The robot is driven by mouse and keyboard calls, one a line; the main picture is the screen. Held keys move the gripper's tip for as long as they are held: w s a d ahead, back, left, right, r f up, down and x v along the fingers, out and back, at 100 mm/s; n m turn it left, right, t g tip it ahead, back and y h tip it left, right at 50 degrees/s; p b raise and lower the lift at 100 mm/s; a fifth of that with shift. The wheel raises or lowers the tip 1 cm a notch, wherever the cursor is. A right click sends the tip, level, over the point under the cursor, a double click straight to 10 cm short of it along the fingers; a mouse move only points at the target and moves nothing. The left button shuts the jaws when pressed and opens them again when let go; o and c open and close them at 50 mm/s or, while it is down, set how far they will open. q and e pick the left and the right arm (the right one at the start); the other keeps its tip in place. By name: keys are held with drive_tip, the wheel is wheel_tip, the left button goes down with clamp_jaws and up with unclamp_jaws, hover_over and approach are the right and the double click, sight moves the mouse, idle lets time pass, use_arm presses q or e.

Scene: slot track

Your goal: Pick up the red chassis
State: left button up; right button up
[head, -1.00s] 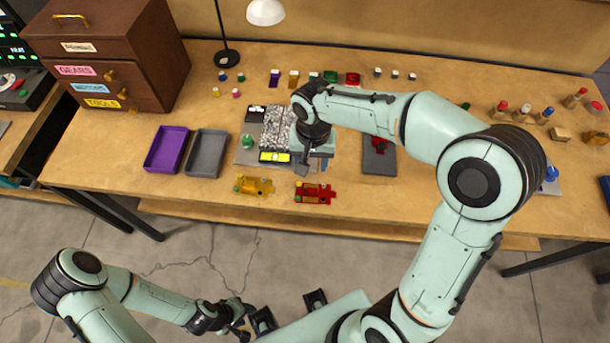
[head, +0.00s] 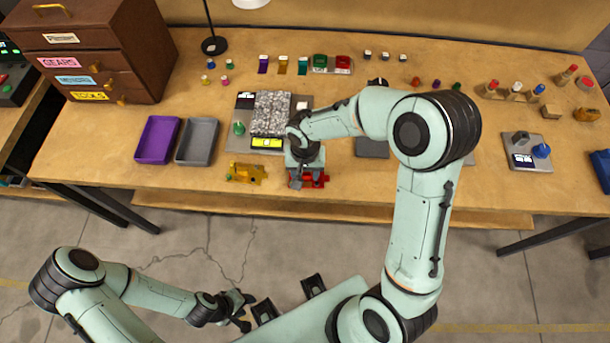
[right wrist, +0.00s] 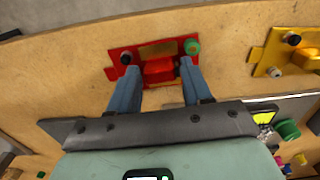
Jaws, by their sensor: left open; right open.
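The red chassis (head: 320,181) lies near the front edge of the table, partly hidden under my right gripper (head: 304,182) in the head view. In the right wrist view the red chassis (right wrist: 125,60) is a flat plate with a raised red block in its middle, a black knob at one end and a green knob at the other. My right gripper (right wrist: 158,72) is open, its two blue fingers on either side of the raised block. I cannot tell whether they touch it. My left gripper (head: 240,307) is open and empty, away in front of the table.
A yellow chassis (head: 246,173) lies close to the left of the red one. Behind stand a grey station (head: 243,110), a purple tray (head: 157,139) and a grey tray (head: 197,142). A brown drawer cabinet (head: 105,45) is at the back left. The front strip right of the red chassis is clear.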

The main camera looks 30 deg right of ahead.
drive_tip(key=c, duration=0.8)
drive_tip(key=shift+c, duration=0.2)
drive_tip(key=shift+r, duration=0.1)
